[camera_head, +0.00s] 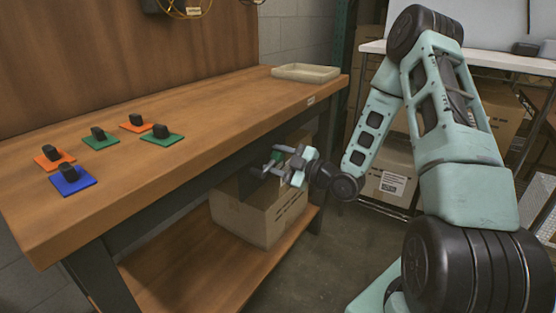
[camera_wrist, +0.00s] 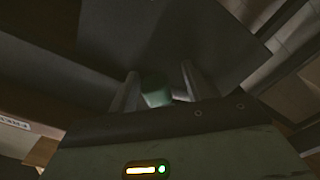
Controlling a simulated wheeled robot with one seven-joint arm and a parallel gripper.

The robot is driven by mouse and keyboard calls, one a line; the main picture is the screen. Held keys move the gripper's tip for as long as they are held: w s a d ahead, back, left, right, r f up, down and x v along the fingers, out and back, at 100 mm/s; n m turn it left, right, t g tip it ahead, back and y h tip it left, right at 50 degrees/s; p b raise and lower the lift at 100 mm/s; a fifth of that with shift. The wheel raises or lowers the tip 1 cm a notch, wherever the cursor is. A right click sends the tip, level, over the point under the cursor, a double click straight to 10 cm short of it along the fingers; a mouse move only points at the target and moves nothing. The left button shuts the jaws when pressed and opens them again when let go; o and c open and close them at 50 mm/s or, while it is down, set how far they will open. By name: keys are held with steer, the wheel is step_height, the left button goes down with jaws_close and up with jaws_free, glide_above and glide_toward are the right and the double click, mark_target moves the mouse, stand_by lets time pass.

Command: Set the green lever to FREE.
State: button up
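A small green piece, which looks like the green lever (camera_head: 277,156), shows below the bench's front edge, beside a dark part. In the wrist view a green block (camera_wrist: 156,93) sits between my two fingers. My gripper (camera_head: 278,162) reaches left toward the bench's underside, with its fingers at the green piece. In the wrist view my gripper (camera_wrist: 158,88) has its fingers apart on both sides of the green block, with a narrow gap visible at the right finger. Contact cannot be told.
The wooden bench (camera_head: 190,105) carries several coloured plates with black blocks, such as a blue plate (camera_head: 88,184), and a beige tray (camera_head: 306,70) at the far right. A cardboard box (camera_head: 258,215) stands on the lower shelf (camera_head: 205,275), just below my gripper.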

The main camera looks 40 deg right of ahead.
steer(key=shift+d, duration=0.1)
steer(key=shift+s+d, duration=0.25)
steer(key=shift+s, duration=0.25)
steer(key=p+v, duration=0.1)
steer(key=v, duration=1.5)
steer(key=shift+s+p, duration=0.2)
steer(key=shift+p, duration=0.15)
steer(key=w+a+m+p, duration=0.1)
steer(key=w+m+p, duration=0.4)
steer(key=p, duration=0.1)
steer(key=w+a+r+m+p, duration=0.1)
steer(key=w+a+m+p, duration=0.1)
steer(key=w+m+p, duration=0.3)
steer(key=w+a+m+p, duration=0.2)
steer(key=w+m+p, duration=0.3)
steer(key=m+p, duration=0.1)
steer(key=shift+a+r+m+p, duration=0.2)
steer(key=shift+m+p, duration=0.2)
steer(key=shift+p, duration=0.05)
